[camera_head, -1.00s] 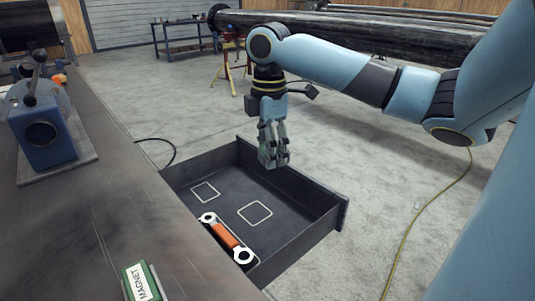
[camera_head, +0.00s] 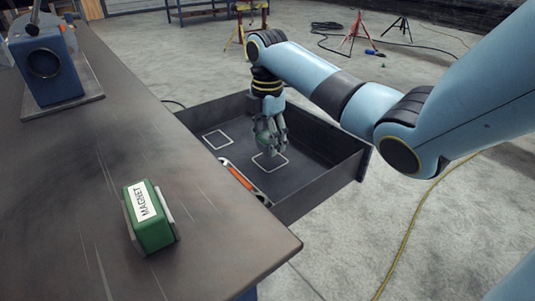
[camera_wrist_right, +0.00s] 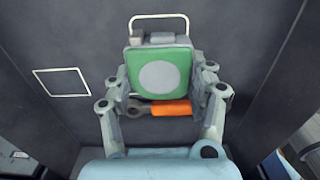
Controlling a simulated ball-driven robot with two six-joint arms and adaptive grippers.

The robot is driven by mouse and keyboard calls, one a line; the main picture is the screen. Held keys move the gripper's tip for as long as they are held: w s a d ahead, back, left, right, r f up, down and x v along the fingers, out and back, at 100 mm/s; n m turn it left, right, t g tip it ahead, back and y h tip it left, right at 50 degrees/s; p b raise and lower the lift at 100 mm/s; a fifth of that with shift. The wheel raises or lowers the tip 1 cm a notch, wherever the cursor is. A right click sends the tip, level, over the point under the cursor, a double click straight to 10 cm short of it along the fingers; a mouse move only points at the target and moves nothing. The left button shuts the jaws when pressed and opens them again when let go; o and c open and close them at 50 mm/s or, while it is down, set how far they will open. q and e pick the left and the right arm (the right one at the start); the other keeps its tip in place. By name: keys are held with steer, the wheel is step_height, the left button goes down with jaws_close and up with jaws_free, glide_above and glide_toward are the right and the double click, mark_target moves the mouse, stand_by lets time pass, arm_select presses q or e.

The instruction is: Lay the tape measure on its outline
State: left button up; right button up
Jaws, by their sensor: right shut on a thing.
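The green tape measure with a pale round disc (camera_wrist_right: 160,75) is between the fingers of my right gripper (camera_wrist_right: 163,88) in the right wrist view. In the head view, my right gripper (camera_head: 271,150) hangs down inside the open drawer, shut on the tape measure, which is mostly hidden by the fingers. One white outline (camera_head: 283,168) lies on the drawer floor right by the fingertips. In the wrist view its far edge (camera_wrist_right: 158,16) shows beyond the tape measure, which covers the rest. I cannot tell whether the tape measure touches the floor. My left gripper is not in view.
A second, empty white outline (camera_head: 217,139) lies to the left in the drawer (camera_head: 335,147). An orange-handled wrench (camera_head: 238,177) lies along the drawer's near side. A green magnet block (camera_head: 149,215) and a blue machine (camera_head: 45,70) stand on the bench (camera_head: 100,160).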

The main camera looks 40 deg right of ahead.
mark_target(267, 162)
step_height(267, 162, down, 4)
steer(key=shift+r+b, duration=0.2)
steer(key=shift+b, duration=0.3)
steer(key=shift+f, duration=0.15)
steer(key=shift+f, duration=0.15)
steer(key=o, duration=1.4)
steer(key=shift+c, duration=0.2)
step_height(267, 162, up, 12)
steer(key=p, duration=0.3)
